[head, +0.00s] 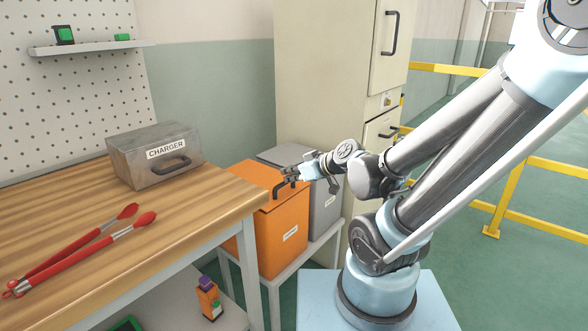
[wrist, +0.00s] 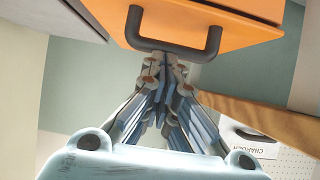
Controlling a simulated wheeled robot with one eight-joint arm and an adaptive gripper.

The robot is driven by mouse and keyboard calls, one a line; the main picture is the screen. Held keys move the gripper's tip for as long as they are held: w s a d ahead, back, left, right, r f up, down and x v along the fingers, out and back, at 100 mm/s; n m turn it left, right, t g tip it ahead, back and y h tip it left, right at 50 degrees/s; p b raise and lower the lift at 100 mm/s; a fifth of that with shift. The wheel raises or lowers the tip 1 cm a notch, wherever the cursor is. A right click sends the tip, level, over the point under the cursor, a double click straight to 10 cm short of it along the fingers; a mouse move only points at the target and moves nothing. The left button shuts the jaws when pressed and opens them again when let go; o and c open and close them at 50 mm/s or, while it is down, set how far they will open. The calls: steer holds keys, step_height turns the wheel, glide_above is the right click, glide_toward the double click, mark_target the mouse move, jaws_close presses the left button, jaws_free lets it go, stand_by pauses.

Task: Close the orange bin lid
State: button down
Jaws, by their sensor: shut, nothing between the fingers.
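The orange bin (head: 278,243) stands on a light stand just right of the wooden bench. Its orange lid (head: 248,184) lies down over the top, flat or nearly so; I cannot tell whether a small gap is left at the rim. A dark handle (head: 284,190) sits on the lid, and it fills the top of the wrist view (wrist: 213,40). My gripper (head: 289,175) is shut and empty, at the lid beside the handle. In the wrist view its closed fingertips (wrist: 164,60) are right at the handle bar; I cannot tell whether they touch it.
A grey bin (head: 325,205) stands right behind the orange one, close to my wrist. The wooden bench (head: 190,215) holds a grey charger box (head: 150,165) and red tongs (head: 85,245). A tall beige cabinet (head: 325,80) rises behind. Yellow rails (head: 510,210) stand at the right.

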steer(key=shift+f, duration=0.15)
steer(key=s+d+r, duration=0.2)
steer(key=s+d, duration=0.3)
steer(key=d, duration=0.2)
steer(key=shift+s, duration=0.25)
stand_by(1.4)
steer(key=s+d+f+m+g+h, duration=0.2)
steer(key=s+d+f+m+h, duration=0.1)
steer(key=d, duration=0.5)
steer(key=s+d+f+m+g+h, duration=0.3)
steer(key=d+f+m+h, duration=0.1)
steer(key=d+m+h, duration=0.2)
steer(key=shift+d+m+h, duration=0.3)
steer(key=shift+d+m, duration=0.3)
steer(key=shift+d, duration=0.7)
